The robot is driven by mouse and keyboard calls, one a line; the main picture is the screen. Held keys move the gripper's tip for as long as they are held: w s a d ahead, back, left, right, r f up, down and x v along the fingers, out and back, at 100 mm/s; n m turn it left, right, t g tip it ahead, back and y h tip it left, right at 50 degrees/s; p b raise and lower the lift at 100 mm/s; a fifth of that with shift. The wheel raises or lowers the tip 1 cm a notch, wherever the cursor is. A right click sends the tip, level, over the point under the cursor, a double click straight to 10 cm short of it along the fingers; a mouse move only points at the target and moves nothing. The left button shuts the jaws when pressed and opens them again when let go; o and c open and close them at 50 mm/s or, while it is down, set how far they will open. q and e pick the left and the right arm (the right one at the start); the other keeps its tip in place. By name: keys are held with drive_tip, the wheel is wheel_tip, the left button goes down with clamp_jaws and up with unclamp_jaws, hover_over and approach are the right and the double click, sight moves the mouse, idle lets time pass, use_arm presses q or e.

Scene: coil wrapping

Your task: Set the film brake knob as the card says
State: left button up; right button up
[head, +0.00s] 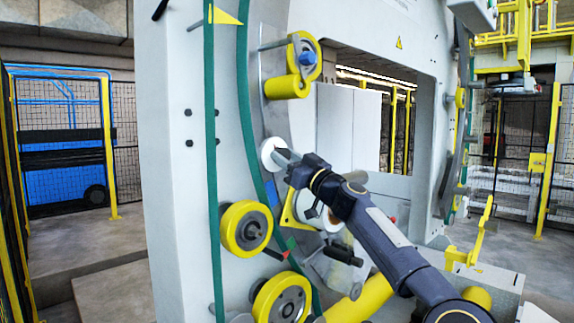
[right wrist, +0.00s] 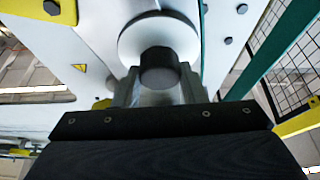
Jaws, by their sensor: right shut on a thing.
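The knob is a dark round cap (right wrist: 160,70) in front of a white disc (right wrist: 158,36) in the right wrist view. In the head view the white disc (head: 270,153) sits on the machine's pale front beside the green-edged ring, and the cap is hidden by the gripper. My right gripper (head: 284,157) reaches in from the lower right and is shut on the knob; its grey fingers (right wrist: 159,88) stand on both sides of the cap. I cannot read a pointer or scale on the knob. I cannot make out a card. My left gripper is not in view.
Yellow rollers (head: 246,229) stand out below the knob, and a yellow bracket with a blue centre (head: 304,58) is above it. A black handle (head: 343,251) is under my right arm. A mesh fence (head: 62,140) stands at left, with open floor before it.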

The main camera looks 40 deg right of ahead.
drive_tip(key=m+h+b, duration=0.1)
drive_tip(key=m+h, duration=0.1)
drive_tip(key=m, duration=0.2)
drive_tip(key=m+h+b, duration=0.1)
drive_tip(key=m+h, duration=0.1)
drive_tip(key=m, duration=0.2)
drive_tip(key=shift+a+r, duration=0.1)
drive_tip(key=shift+a, duration=0.05)
drive_tip(key=shift+r+m+g+h+p, duration=0.15)
drive_tip(key=shift+m+g+h+p, duration=0.15)
drive_tip(key=shift+m+h, duration=0.65)
drive_tip(key=shift+m+p, duration=0.4)
drive_tip(key=shift+m, duration=0.45)
drive_tip(key=m+g+h+p, duration=0.1)
drive_tip(key=m+p, duration=0.3)
drive_tip(key=m+g+h+p, duration=0.1)
drive_tip(key=m+p, duration=0.3)
drive_tip(key=shift+r+g, duration=0.2)
drive_tip(key=shift+g, duration=0.2)
use_arm(q)
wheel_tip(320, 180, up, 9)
drive_tip(key=p, duration=0.2)
use_arm(e)
drive_tip(key=shift+f+m+g, duration=0.25)
drive_tip(key=shift+m+g, duration=0.15)
drive_tip(key=shift+m, duration=0.5)
